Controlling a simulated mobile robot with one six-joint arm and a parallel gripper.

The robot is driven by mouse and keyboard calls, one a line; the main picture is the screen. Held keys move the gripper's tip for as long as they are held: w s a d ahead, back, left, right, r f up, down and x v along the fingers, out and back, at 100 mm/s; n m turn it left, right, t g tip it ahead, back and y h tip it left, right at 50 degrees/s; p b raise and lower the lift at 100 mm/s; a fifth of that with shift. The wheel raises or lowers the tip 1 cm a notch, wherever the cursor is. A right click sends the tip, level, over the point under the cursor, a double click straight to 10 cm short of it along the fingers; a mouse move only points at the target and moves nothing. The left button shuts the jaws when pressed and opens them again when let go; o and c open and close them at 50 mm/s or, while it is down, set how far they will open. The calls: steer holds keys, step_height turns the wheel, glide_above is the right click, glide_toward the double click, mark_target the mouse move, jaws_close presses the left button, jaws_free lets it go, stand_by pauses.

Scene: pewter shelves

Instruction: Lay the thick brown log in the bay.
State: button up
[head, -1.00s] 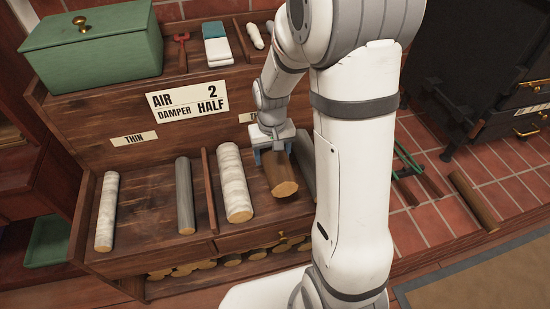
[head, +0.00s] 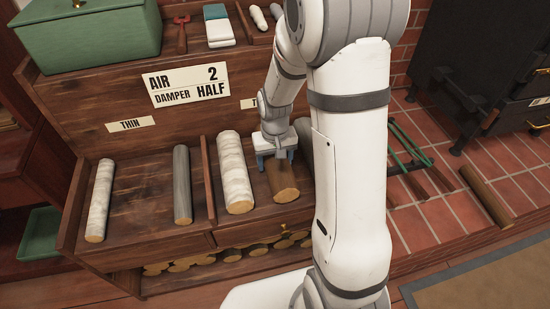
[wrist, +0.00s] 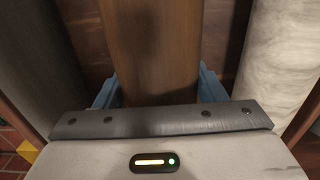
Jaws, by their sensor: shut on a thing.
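The thick brown log (head: 281,181) is in the right compartment of the wooden bay (head: 205,228), low at its floor. I cannot tell whether it touches the floor. A thick white birch log (head: 236,172) lies to its left, and a grey log (head: 304,135) lies to its right, mostly hidden by my arm. My gripper (head: 275,160) is shut on the brown log from above. In the wrist view the brown log (wrist: 150,50) runs between the blue fingers, with the birch log (wrist: 280,55) and the dark grey log (wrist: 30,55) apart on either side.
A wooden divider (head: 208,182) separates the thick side from the thin side, which holds a thin birch log (head: 99,200) and a thin grey log (head: 182,185). A label board (head: 186,86) stands behind. Another brown log (head: 487,195) lies on the brick hearth (head: 455,200).

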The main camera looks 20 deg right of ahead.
steer(key=shift+f, duration=0.15)
steer(key=o, duration=1.5)
steer(key=shift+r+p, duration=1.55)
steer(key=shift+r, duration=2.35)
steer(key=shift+r, duration=0.2)
steer(key=s+r+t+p, duration=0.1)
steer(key=s+r+p, duration=0.4)
steer(key=r+p, duration=0.4)
steer(key=s+r+p, duration=0.5)
steer(key=r+p, duration=0.4)
steer(key=r, duration=0.9)
steer(key=s+r+t+p, duration=0.1)
steer(key=s+r+p, duration=0.5)
steer(key=r+p, duration=0.3)
steer(key=shift+s+d+r+t+p, duration=0.1)
steer(key=shift+d+r+t+p, duration=0.05)
steer(key=shift+r, duration=1)
steer(key=shift+d+r+t+p, duration=0.1)
steer(key=shift+r+t+p, duration=0.05)
steer(key=shift+r, duration=1)
